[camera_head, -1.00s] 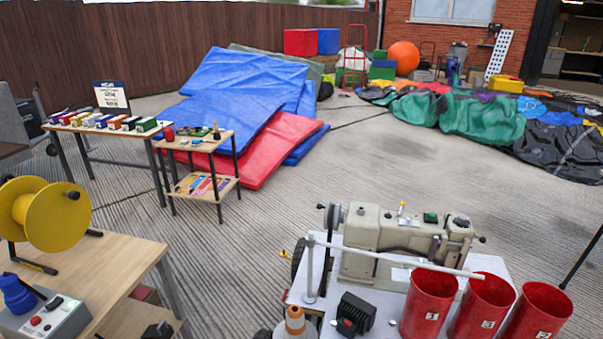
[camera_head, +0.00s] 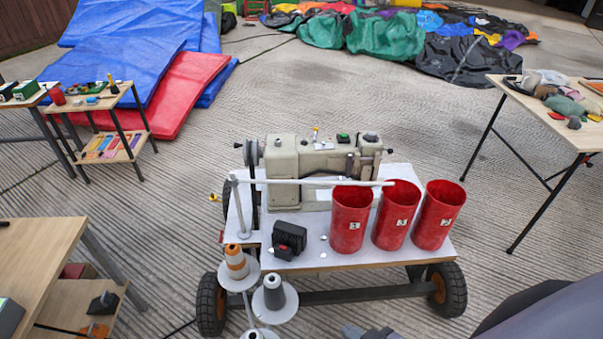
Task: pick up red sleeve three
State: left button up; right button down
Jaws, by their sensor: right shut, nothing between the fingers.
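Three red sleeves stand upright in a row on a white-topped wheeled cart (camera_head: 310,262). Red sleeve three (camera_head: 396,215) is in the middle, with a white label reading 3. The sleeve labelled 1 (camera_head: 350,220) is to its left and the sleeve labelled 2 (camera_head: 438,216) to its right. My right gripper (camera_head: 368,332) only just shows at the bottom edge, shut and empty, in front of the cart and apart from the sleeves. Most of it is cut off. My left gripper is not in view.
A sewing machine (camera_head: 310,160) and a pale horizontal rod (camera_head: 300,182) are behind the sleeves. A black box (camera_head: 289,240) and thread cones (camera_head: 275,292) are at the cart's left. A table with cloth pieces (camera_head: 505,86) stands at right. Ribbed concrete lies open behind the cart.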

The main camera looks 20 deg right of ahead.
aim_at(397, 206)
jog(key=z, duration=1.35)
jog(key=i+l, duration=0.15)
jog(key=l, duration=0.15)
jog(key=i+l+u, duration=0.1)
jog(key=l, duration=0.2)
jog(key=i+l, duration=0.2)
jog(key=l+u, duration=0.05)
jog(key=l, duration=0.05)
